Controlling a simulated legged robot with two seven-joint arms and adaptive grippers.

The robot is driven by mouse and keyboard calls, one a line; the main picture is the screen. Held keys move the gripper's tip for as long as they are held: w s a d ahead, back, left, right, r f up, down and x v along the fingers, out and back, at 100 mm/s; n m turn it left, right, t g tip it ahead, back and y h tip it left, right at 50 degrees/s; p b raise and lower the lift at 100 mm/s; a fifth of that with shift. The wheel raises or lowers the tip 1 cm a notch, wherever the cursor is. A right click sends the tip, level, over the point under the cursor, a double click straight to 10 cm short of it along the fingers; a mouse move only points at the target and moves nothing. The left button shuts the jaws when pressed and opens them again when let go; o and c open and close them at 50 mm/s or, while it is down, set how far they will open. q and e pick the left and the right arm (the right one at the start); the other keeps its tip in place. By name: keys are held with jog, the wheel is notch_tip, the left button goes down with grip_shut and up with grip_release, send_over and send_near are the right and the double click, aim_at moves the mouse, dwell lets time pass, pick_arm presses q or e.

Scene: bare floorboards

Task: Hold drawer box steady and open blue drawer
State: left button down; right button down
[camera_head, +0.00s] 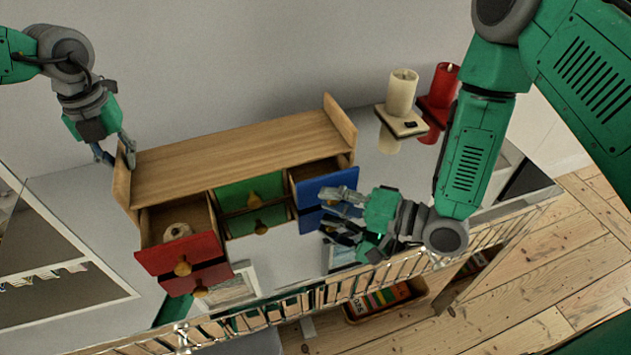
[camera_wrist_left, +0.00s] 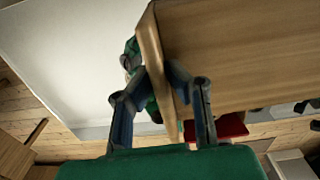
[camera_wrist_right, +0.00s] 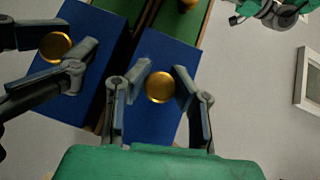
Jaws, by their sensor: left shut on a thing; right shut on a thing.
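The drawer box (camera_head: 240,150) has a wooden top, upright end panels and red, green and blue drawers. My left gripper (camera_head: 122,155) is shut on its left end panel, whose edge (camera_wrist_left: 158,60) lies between the fingers in the left wrist view. The blue drawer (camera_head: 318,186) at the right is partly open, its inside showing behind the front. My right gripper (camera_head: 338,205) is at the blue front. In the right wrist view, its fingers are around the round gold knob (camera_wrist_right: 160,87) on the blue front (camera_wrist_right: 172,50). My right gripper hides that knob in the head view.
The red drawer (camera_head: 165,256) is open and holds a pale round object (camera_head: 177,231). The green drawer (camera_head: 240,191) is in the middle. A white candle (camera_head: 402,92) and a red candle (camera_head: 444,84) stand behind at right. The glossy surface mirrors the drawers. A railing (camera_head: 330,293) runs along the front.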

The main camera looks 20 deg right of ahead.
jog(key=s, duration=0.5)
jog(key=shift+s+d+f, duration=0.1)
jog(key=shift+s+d, duration=0.1)
jog(key=shift+d, duration=0.05)
jog(key=c, duration=1.3)
grip_release()
jog(key=shift+c, duration=0.2)
jog(key=shift+o, duration=0.2)
jog(key=shift+w, duration=0.1)
jog(key=v, duration=1.2)
